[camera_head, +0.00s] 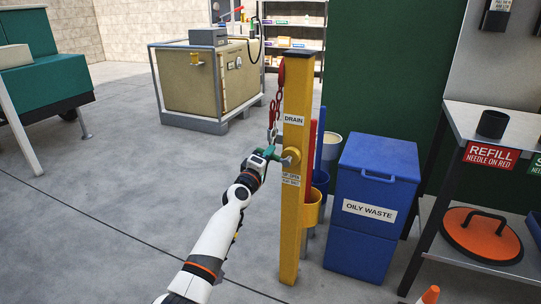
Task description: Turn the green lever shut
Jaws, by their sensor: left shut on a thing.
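A yellow post (296,215) stands in the middle, with a sign reading DRAIN and a smaller label below it. A round yellow fitting (293,156) sits on the post between the two. The green lever (270,151) shows at the post's left side, beside this fitting. My left gripper (274,157) is shut on the lever, and its arm reaches up from the bottom of the view. The gripper hides part of the lever, so its exact angle is hard to tell. My right gripper is out of view.
A red chain (275,108) hangs on the post's left side. A blue OILY WASTE bin (372,210) stands to the right, with a shelf table (482,195) beyond it. A tan tank (200,85) stands behind. Floor at left is clear.

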